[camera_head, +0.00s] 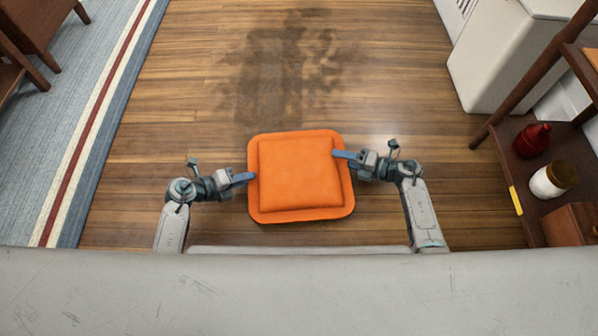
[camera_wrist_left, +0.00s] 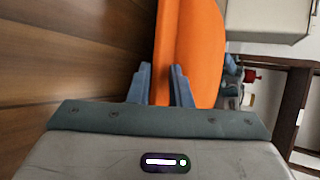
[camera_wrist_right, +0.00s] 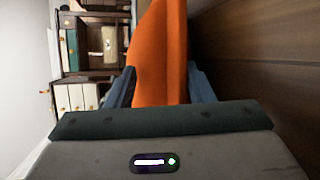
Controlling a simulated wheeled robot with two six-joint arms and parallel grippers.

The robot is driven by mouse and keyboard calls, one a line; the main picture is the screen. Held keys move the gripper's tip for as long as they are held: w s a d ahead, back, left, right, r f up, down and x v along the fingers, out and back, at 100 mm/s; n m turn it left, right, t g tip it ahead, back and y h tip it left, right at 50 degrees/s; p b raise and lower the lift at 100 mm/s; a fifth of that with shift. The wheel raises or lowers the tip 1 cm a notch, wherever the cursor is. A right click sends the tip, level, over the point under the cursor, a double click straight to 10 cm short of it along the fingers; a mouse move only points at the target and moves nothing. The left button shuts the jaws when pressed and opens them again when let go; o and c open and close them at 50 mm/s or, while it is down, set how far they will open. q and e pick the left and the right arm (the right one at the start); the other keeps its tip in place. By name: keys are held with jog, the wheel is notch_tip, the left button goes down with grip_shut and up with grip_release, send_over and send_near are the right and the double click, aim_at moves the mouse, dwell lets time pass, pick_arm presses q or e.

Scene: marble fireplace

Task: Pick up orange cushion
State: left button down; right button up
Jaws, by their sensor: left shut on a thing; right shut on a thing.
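The orange cushion (camera_head: 300,176) is a square with a raised middle and a flat rim, in front of me in the head view. My left gripper (camera_head: 247,178) is at its left edge, and my right gripper (camera_head: 340,154) is at its right edge, slightly farther up. In the left wrist view the cushion (camera_wrist_left: 190,45) passes between the two blue fingers of the left gripper (camera_wrist_left: 160,85). In the right wrist view the cushion (camera_wrist_right: 160,50) sits between the fingers of the right gripper (camera_wrist_right: 163,88). Both grippers are shut on its edges. The cushion appears held above the floor.
The wooden floor (camera_head: 200,100) is open around the cushion, with a dark patch ahead. A striped rug (camera_head: 70,150) lies at left, with wooden furniture (camera_head: 35,30) on it. At right stand a white cabinet (camera_head: 500,60) and a wooden shelf with a red bottle (camera_head: 532,141) and a jar (camera_head: 553,180).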

pick_arm(q)
jog(key=shift+r, duration=0.1)
pick_arm(e)
jog(key=shift+s+a, duration=0.1)
